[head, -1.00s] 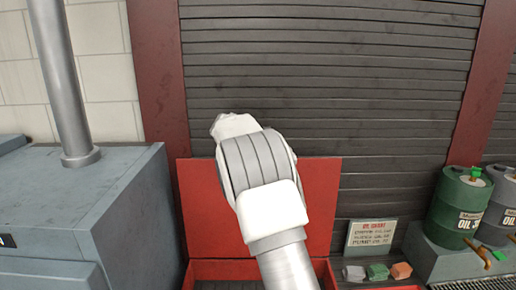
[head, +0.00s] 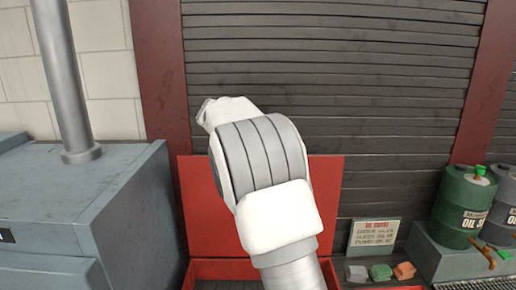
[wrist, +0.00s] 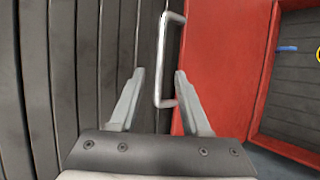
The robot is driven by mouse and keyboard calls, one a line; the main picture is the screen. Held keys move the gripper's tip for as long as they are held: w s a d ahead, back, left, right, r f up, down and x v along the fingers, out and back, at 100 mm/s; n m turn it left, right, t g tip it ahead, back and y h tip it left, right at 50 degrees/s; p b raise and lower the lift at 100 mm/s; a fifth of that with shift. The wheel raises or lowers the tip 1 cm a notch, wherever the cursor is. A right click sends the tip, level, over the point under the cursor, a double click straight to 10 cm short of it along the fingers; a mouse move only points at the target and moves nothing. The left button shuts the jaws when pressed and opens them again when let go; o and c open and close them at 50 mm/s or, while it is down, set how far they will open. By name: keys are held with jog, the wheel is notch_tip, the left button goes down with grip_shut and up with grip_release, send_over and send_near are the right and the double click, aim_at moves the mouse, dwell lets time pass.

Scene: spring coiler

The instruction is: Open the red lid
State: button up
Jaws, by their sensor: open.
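The red lid (head: 325,200) stands raised, roughly upright, at the back of a red box (head: 225,268) in the head view, in front of the dark slatted shutter. My arm covers the lid's middle. In the wrist view the red lid (wrist: 228,60) fills the area right of the fingers. Its pale metal handle (wrist: 159,55) stands at the lid's edge. My gripper (wrist: 159,74) is open, with one finger on each side of the handle's lower part. I cannot tell whether either finger touches it. In the head view the fingers are hidden.
Part of the box's dark inside shows in the wrist view, with a blue item (wrist: 287,49). A grey-blue cabinet (head: 90,205) stands left. A sign (head: 374,236), small coloured blocks (head: 381,272) and a green oil drum (head: 462,207) are at the right. The shutter (head: 400,90) is close behind.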

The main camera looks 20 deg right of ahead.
jog(key=b+v, duration=0.2)
jog(key=v, duration=0.9)
jog(key=s+d+f+m+g+y+b, duration=0.1)
jog(key=s+f+m+y, duration=0.15)
jog(key=s, duration=0.75)
jog(key=s+d+f+m+g+y+b, duration=0.1)
jog(key=s+f+m+y, duration=0.15)
jog(key=s, duration=0.65)
jog(key=s+a+f+m+y, duration=0.1)
jog(key=s+a+f+m, duration=0.2)
jog(key=s+f, duration=0.3)
jog(key=s+a+f+m+y+b, duration=0.1)
jog(key=s+f+m, duration=0.3)
jog(key=s, duration=1)
notch_tip(320, 180, down, 3)
jog(key=shift+s+a+f+g+y, duration=0.15)
jog(key=shift+s+a+g+y, duration=0.2)
jog(key=shift+a+y, duration=0.4)
